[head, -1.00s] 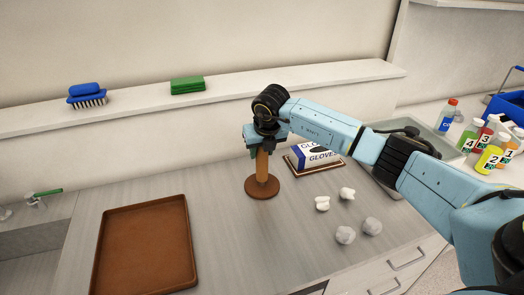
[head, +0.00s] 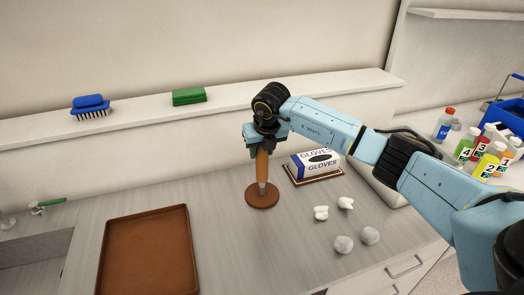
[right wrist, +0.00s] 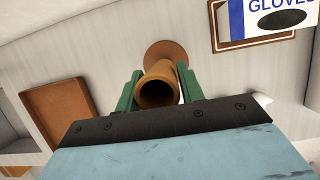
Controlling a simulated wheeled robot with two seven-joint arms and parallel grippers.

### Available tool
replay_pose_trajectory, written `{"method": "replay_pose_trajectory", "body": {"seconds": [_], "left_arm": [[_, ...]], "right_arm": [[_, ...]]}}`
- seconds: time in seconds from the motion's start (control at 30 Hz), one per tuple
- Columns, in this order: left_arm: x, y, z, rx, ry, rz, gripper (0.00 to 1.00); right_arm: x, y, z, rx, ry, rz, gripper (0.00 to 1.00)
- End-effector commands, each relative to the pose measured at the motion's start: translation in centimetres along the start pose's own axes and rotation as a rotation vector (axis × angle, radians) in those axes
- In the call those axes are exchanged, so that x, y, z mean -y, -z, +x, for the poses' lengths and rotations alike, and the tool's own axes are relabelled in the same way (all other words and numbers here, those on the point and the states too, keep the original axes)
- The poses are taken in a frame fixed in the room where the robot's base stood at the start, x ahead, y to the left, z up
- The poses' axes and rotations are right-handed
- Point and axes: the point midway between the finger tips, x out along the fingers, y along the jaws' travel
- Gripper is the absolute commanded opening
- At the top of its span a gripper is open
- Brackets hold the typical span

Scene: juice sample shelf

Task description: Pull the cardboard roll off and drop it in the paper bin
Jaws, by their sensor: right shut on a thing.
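The brown cardboard roll (head: 262,165) is upright on the holder, whose round brown base (head: 262,201) stands on the counter. A short length of paler post (head: 262,188) shows between the roll's lower end and the base. My right gripper (head: 261,144) is shut on the roll's upper part from above. In the right wrist view the roll's open end (right wrist: 157,93) faces the camera between the green fingers of my right gripper (right wrist: 160,86), with the holder base (right wrist: 165,50) behind it. My left gripper and a paper bin are not in view.
A box of gloves (head: 315,162) stands behind and right of the holder. Several crumpled white pieces (head: 343,244) lie right of it. A brown tray (head: 190,240) is at the left. Numbered bottles (head: 487,150) stand far right. A brush (head: 90,103) and green pad (head: 188,96) rest on the ledge.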

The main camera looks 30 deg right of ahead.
Motion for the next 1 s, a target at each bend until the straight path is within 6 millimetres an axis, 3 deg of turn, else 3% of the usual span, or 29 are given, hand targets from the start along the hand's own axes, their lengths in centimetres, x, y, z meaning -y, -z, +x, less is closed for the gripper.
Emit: {"method": "replay_pose_trajectory", "body": {"seconds": [1.0], "left_arm": [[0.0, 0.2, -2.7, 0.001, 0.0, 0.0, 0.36]], "right_arm": [[0.0, -1.5, -4.0, 0.001, 0.001, 0.0, 0.07]]}}
